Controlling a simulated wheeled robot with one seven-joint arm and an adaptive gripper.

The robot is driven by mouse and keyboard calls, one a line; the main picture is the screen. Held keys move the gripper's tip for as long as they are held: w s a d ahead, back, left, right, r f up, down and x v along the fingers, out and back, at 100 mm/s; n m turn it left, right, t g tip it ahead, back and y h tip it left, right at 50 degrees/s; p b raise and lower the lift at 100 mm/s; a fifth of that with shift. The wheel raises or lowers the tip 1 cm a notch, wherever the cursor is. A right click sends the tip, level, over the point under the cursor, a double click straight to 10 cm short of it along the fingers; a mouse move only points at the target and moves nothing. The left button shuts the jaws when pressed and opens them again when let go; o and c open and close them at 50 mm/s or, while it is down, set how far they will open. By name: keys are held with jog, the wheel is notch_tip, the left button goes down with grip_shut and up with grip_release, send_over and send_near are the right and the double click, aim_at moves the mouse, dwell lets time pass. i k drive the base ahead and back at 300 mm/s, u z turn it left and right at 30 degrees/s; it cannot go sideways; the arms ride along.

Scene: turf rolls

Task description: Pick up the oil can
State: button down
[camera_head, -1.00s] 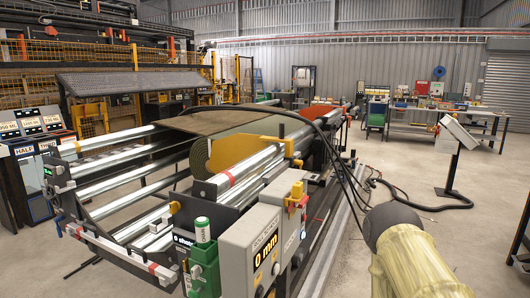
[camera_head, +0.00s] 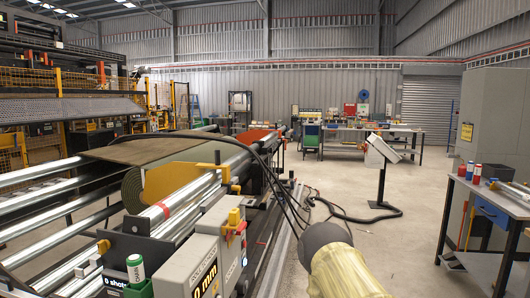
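I cannot make out an oil can for certain. A white and green bottle (camera_head: 135,268) stands upright in a green holder on the roll machine at the lower left. Part of my cream arm shows at the bottom centre, ending in a dark round joint. My gripper is not in view.
The roll machine (camera_head: 208,250) with metal rollers and a turf roll (camera_head: 132,190) fills the left. Black cables (camera_head: 345,216) trail on the floor by a console on a post (camera_head: 381,152). Floor between console and workbench is clear. A grey cabinet (camera_head: 495,115) stands behind the workbench.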

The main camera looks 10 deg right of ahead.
aim_at(462, 169)
jog(key=z, duration=0.15)
jog(key=i, duration=0.55)
jog(key=z, duration=0.85)
jog(key=i, duration=1.65)
jog(key=z, duration=0.5)
jog(key=i, duration=1.7)
jog(key=u, duration=0.8)
jog(key=i, duration=1.65)
jog(key=u, duration=0.85)
jog(key=i, duration=0.65)
jog(key=z, duration=0.7)
jog(key=i, duration=1.35)
jog(key=z, duration=1.5)
jog(key=i, duration=1)
jog(key=z, duration=0.75)
